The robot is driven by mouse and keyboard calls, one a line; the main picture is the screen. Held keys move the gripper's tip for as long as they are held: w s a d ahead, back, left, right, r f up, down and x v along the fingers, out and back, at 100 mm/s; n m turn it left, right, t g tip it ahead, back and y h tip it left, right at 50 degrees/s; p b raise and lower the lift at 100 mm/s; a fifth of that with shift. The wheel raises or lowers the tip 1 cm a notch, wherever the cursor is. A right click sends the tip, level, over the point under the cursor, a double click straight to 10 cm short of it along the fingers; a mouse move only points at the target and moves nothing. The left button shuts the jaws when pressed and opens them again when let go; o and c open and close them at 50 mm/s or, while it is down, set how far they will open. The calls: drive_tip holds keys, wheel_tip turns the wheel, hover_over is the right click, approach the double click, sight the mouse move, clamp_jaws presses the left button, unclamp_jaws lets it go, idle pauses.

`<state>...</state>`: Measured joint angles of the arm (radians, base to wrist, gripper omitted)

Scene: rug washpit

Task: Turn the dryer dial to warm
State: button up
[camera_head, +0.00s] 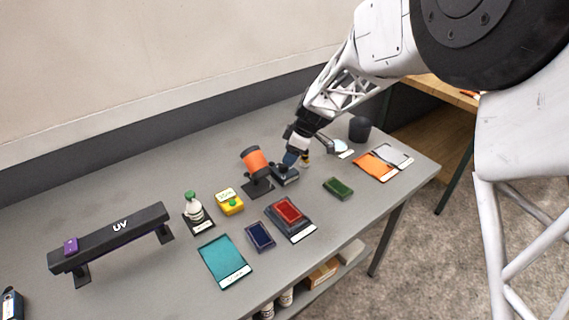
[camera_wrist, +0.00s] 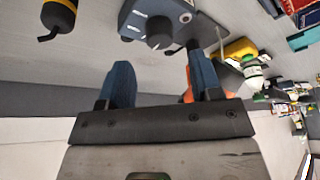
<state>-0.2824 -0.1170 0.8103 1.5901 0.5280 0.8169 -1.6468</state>
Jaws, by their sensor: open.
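The grey dial (camera_wrist: 160,32) sits on the face of a blue-grey control box (camera_wrist: 137,22) in the wrist view, with small white labels beside it. In the head view the dark box (camera_head: 285,174) lies beneath my gripper, and its dial cannot be made out. My gripper (camera_wrist: 158,65) is open and empty. In the wrist view the dial appears between and just beyond the fingertips; I cannot tell whether they touch it. An orange cylinder (camera_head: 255,161) on a black stand is left of the box; my right-hand finger mostly hides it in the wrist view.
A black item with a yellow band (camera_wrist: 60,14) stands close to the box. A yellow block (camera_head: 229,201), a green-capped bottle (camera_head: 194,206), a red pad on a dark tray (camera_head: 301,235) and a green pad (camera_head: 337,187) are nearby. The table's front right is mostly clear.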

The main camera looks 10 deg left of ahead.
sight(284, 165)
drive_tip(key=shift+x, duration=2.55)
drive_tip(key=c, duration=0.9)
